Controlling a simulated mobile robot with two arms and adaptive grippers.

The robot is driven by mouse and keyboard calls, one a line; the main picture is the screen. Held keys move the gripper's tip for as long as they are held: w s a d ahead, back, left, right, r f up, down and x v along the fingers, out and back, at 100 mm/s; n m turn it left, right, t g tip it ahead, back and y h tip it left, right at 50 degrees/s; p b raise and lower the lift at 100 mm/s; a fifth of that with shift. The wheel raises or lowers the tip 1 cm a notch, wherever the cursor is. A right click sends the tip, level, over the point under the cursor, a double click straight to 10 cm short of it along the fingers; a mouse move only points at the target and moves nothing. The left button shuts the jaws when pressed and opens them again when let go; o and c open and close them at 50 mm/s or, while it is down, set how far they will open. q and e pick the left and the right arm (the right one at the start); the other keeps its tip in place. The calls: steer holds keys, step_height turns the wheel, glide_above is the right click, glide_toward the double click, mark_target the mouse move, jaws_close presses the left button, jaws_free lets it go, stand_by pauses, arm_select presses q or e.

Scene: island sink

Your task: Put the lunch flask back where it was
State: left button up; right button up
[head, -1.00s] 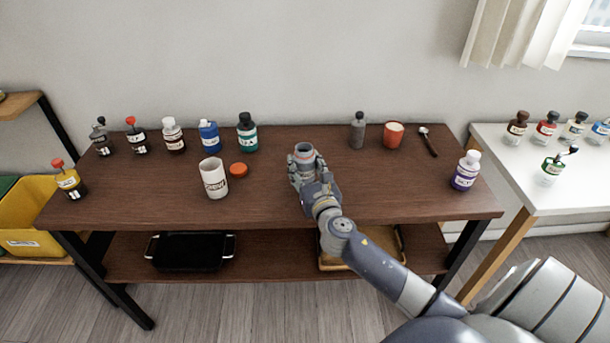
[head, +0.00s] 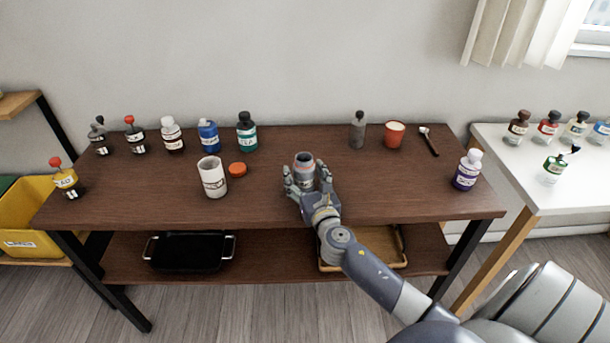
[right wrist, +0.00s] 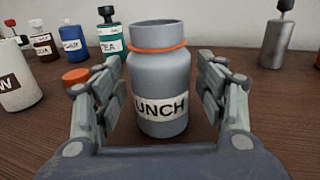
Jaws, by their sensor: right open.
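The lunch flask (right wrist: 160,85) is a grey-blue jar with an orange ring round its neck and a label reading "UNCH" in the right wrist view. It stands upright and open-topped on the dark wooden table; it also shows in the head view (head: 304,163). My right gripper (head: 306,182) is open, with its fingers on either side of the flask. In the right wrist view the fingers (right wrist: 160,105) show small gaps to the flask's sides. An orange-red lid (head: 237,170) lies on the table to the left. My left gripper is not in view.
A white labelled jar (head: 212,178) stands beside the lid. Several bottles line the table's back left. A grey bottle (head: 358,130), a red cup (head: 394,134) and a spoon (head: 429,141) are at the back right; a purple bottle (head: 467,170) stands near the right edge.

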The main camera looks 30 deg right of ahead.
steer(key=shift+r, duration=0.1)
steer(key=shift+s, duration=0.1)
steer(key=v, duration=1)
steer(key=shift+s+a+b, duration=0.1)
steer(key=shift+s+b, duration=0.15)
steer(key=shift+b, duration=0.1)
steer(key=shift+s+a+r, duration=0.1)
steer(key=shift+s+a, duration=0.05)
steer(key=shift+s, duration=0.45)
